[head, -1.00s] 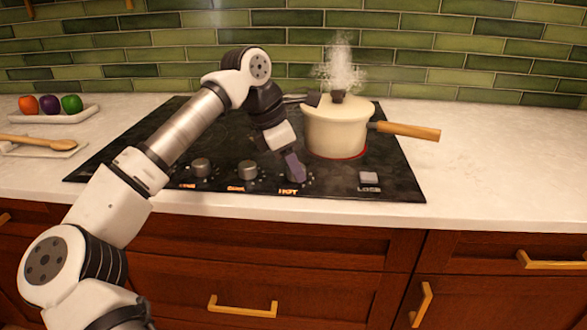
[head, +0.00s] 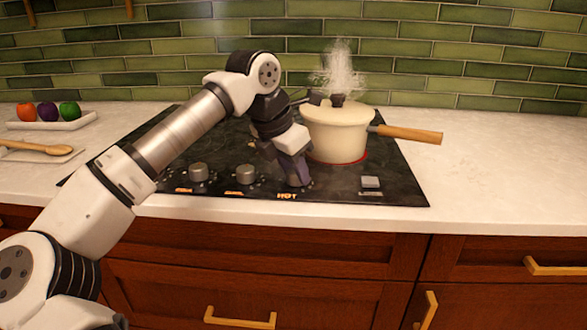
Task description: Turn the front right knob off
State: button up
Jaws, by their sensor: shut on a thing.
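The black cooktop (head: 402,191) carries a cream pot (head: 336,132) with a wooden handle to the right. The pot steams, and a red glowing ring (head: 358,161) shows under it.
Two other grey knobs, a left one (head: 198,172) and a middle one (head: 246,174), stand left of my gripper. The pot is close behind my gripper. The right counter (head: 500,180) is clear.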

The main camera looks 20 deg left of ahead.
jog(key=o, duration=1)
jog(key=shift+r, duration=0.1)
jog(key=p+v, duration=0.1)
jog(key=v, duration=1.2)
jog(key=shift+r, duration=0.3)
jog(key=shift+s, duration=0.15)
